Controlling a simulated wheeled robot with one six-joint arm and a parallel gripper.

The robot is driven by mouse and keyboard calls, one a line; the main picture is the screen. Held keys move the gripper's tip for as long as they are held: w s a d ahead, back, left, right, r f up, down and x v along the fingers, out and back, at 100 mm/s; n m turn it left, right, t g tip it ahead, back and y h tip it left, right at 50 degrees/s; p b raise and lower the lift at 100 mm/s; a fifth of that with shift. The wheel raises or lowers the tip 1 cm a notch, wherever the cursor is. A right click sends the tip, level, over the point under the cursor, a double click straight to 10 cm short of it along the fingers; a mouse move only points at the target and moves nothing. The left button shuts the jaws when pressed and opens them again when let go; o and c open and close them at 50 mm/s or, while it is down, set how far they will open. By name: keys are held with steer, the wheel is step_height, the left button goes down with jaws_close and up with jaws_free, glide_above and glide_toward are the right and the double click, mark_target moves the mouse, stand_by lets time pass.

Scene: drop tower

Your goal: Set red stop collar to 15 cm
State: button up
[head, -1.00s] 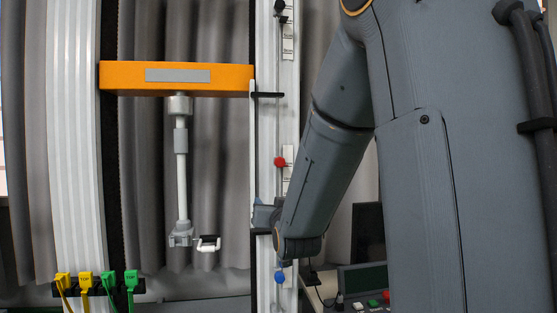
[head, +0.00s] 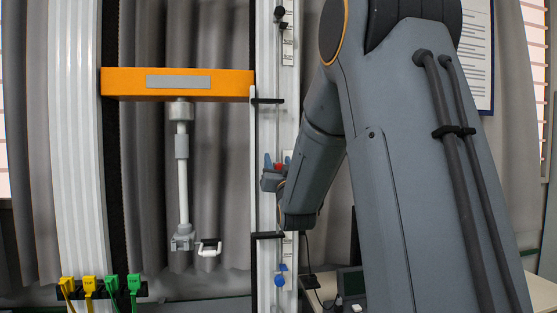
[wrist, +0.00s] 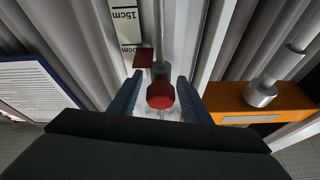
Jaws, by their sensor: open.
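The red stop collar (head: 279,166) sits on a thin vertical rod beside the white right-hand column in the head view. In the wrist view its round red knob (wrist: 160,96) lies between my two blue fingertips, with a gap on both sides. A flat red plate (wrist: 143,58) shows just beyond the knob. A white label (wrist: 128,20) reading "15cm" stands a little beyond that plate. My gripper (head: 272,175) is open around the red collar, and it also shows in the wrist view (wrist: 159,98). The arm hides part of the column in the head view.
An orange crossbeam (head: 225,84) carries a hanging white rod (head: 183,185) left of my gripper. Black brackets (head: 267,101) stick out from the column above and below the collar. A blue collar (head: 279,280) sits lower on the rod. Yellow and green plugs (head: 90,286) are at lower left.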

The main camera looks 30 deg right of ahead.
steer(key=shift+w, duration=0.1)
jaws_close()
step_height(320, 180, down, 5)
steer(key=b, duration=0.4)
stand_by(0.4)
jaws_free()
steer(key=b+v, duration=0.2)
steer(key=v, duration=0.6)
steer(key=shift+b, duration=0.4)
